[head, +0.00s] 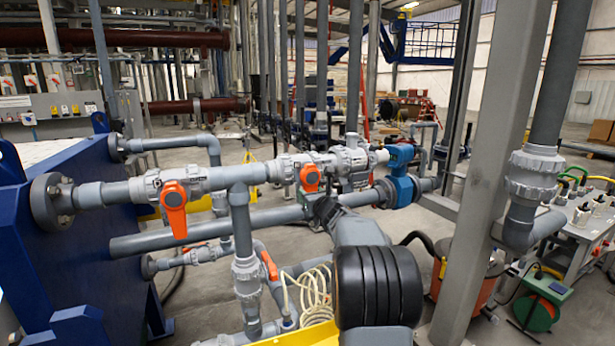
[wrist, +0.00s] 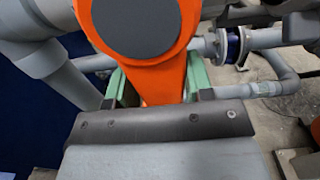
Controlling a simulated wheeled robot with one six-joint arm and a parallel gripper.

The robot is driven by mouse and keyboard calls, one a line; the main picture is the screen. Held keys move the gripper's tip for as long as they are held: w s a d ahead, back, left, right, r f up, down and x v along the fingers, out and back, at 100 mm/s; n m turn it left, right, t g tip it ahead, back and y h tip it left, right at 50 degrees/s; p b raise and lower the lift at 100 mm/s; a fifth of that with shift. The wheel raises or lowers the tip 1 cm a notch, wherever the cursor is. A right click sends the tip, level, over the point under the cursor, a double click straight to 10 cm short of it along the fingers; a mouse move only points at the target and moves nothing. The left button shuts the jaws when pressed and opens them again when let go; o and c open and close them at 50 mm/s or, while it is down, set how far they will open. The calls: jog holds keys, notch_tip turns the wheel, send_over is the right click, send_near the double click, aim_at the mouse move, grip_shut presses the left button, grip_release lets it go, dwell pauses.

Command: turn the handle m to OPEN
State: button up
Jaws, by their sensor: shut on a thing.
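An orange valve handle with a grey round cap (head: 310,177) sits on the grey pipe near the middle of the head view. In the wrist view the same handle (wrist: 145,30) fills the top centre, its lever pointing down toward my gripper. My gripper (wrist: 157,85) has its green fingers on both sides of the lever and is shut on it. In the head view my gripper (head: 313,199) is just below this handle, and my arm partly hides it. No letter m or OPEN mark is readable.
A second orange handle (head: 174,205) hangs down on the same pipe at left. A third, smaller orange handle (head: 269,265) is lower. A blue pipe fitting (head: 400,175) lies right of my gripper. A grey column (head: 490,170) stands at right, a blue tank (head: 60,250) at left.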

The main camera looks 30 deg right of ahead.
jog(key=shift+c, duration=1.4)
jog(key=shift+d+f+n+b, duration=0.15)
jog(key=shift+d+n+b, duration=0.15)
jog(key=shift+n+b, duration=0.5)
jog(key=shift+s+d+n+b, duration=0.1)
jog(key=shift+d+n+b, duration=0.15)
jog(key=shift+b, duration=0.25)
jog(key=n+b, duration=0.1)
jog(key=d+n+b, duration=0.1)
jog(key=n, duration=0.1)
jog(key=shift+s+d+r, duration=0.1)
jog(key=shift+d+r, duration=0.1)
jog(key=shift+r, duration=0.2)
jog(key=d+r+n+b, duration=0.1)
jog(key=n, duration=0.3)
jog(key=d+r+n+b, duration=0.1)
jog(key=r+n+b, duration=0.1)
jog(key=n, duration=0.2)
jog(key=d+r+n+b, duration=0.1)
jog(key=r+n, duration=0.1)
jog(key=n, duration=0.2)
jog(key=shift+s+d+r+b, duration=0.15)
jog(key=shift+s+b, duration=0.1)
jog(key=shift+b, duration=0.15)
jog(key=shift+r+n, duration=0.6)
jog(key=shift+n, duration=0.35)
jog(key=o, duration=1)
jog(key=shift+f, duration=0.2)
jog(key=shift+o, duration=0.2)
